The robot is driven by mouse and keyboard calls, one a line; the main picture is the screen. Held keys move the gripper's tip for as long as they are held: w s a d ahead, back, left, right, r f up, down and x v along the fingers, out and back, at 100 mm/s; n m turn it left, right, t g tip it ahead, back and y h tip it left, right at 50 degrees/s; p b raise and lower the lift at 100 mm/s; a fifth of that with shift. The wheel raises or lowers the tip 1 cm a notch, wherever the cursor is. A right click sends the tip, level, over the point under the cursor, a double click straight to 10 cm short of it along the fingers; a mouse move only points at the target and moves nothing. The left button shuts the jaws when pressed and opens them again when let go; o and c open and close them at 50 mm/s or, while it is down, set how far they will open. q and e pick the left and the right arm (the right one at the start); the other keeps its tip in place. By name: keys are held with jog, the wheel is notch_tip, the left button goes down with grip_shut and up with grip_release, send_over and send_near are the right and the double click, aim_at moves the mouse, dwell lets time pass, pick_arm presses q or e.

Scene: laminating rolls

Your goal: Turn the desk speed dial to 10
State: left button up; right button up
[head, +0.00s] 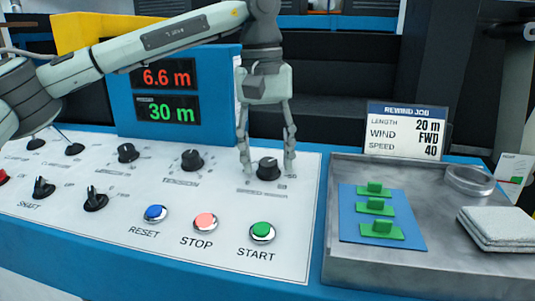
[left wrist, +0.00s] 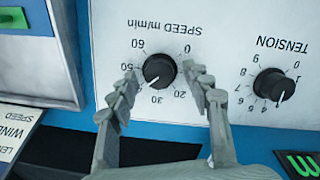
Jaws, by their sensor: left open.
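The black speed dial (head: 268,168) sits at the right end of the upper dial row on the white panel. In the left wrist view the dial (left wrist: 160,70) appears upside down, with "SPEED m/min" and a scale from 0 to 60. Its white pointer mark seems to point between 30 and 40. My left gripper (head: 267,165) reaches down from above, open, with one finger on each side of the dial. In the left wrist view its fingertips (left wrist: 163,74) flank the knob with gaps; contact is not visible. The 10 mark is hidden, apparently behind a finger. My right gripper is not in view.
The tension dial (head: 192,160) stands left of the speed dial. START (head: 262,232), STOP (head: 205,222) and RESET (head: 155,213) buttons are in front. A metal tray (head: 345,265) lies right, with a job card (head: 405,132) reading speed 40 behind it. Displays (head: 168,108) stand behind.

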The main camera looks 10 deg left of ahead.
pick_arm(q)
jog(key=shift+c, duration=0.4)
jog(key=c, duration=0.5)
grip_shut()
